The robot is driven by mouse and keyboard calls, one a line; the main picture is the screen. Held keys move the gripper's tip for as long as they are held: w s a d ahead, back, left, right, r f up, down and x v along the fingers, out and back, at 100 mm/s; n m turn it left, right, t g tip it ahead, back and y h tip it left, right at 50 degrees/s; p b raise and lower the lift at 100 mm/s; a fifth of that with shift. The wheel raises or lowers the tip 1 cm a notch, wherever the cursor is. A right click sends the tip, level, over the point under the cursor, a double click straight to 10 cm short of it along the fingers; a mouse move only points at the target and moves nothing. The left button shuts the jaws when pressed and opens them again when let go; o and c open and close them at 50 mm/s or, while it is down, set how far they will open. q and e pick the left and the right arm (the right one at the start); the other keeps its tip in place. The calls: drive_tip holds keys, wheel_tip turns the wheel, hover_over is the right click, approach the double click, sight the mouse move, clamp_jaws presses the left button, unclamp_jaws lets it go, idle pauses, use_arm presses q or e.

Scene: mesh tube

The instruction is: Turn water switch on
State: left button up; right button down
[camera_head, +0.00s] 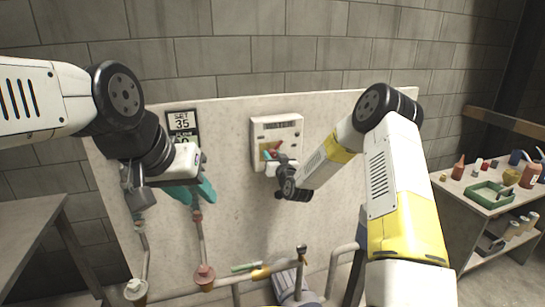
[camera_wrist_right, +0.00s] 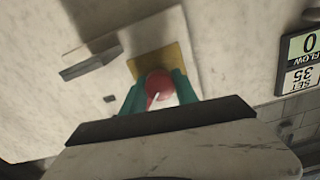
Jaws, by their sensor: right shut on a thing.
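The water switch is a white wall box (camera_head: 291,131) with a red knob (camera_head: 275,146) on its face. In the right wrist view the red knob (camera_wrist_right: 158,85), with a white mark on it, sits in front of a yellow plate (camera_wrist_right: 160,62). My right gripper (camera_head: 270,153) is at the box; in its wrist view its two teal fingers (camera_wrist_right: 158,92) are shut on the knob from both sides. My left gripper (camera_head: 198,190) hangs in front of the panel, left of the box and below the display, apart from the switch. How far its teal fingers are parted is unclear.
A display (camera_head: 182,124) reads SET 35; in the right wrist view the display (camera_wrist_right: 300,60) also shows FLOW 0, upside down. Pipes (camera_head: 203,275) run below. A shelf (camera_head: 472,222) with a green tray (camera_head: 491,194) and bottles stands right, a table (camera_head: 35,226) left.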

drive_tip(key=m, duration=0.4)
drive_tip(key=shift+f+m, duration=0.1)
drive_tip(key=shift+m, duration=0.2)
drive_tip(key=m, duration=0.4)
idle(0.3)
drive_tip(key=c, duration=0.9)
unclamp_jaws()
drive_tip(key=shift+c, duration=0.2)
drive_tip(key=shift+s, duration=0.1)
drive_tip(key=v, duration=0.7)
drive_tip(key=shift+s+d, duration=0.15)
drive_tip(key=shift+s, duration=0.15)
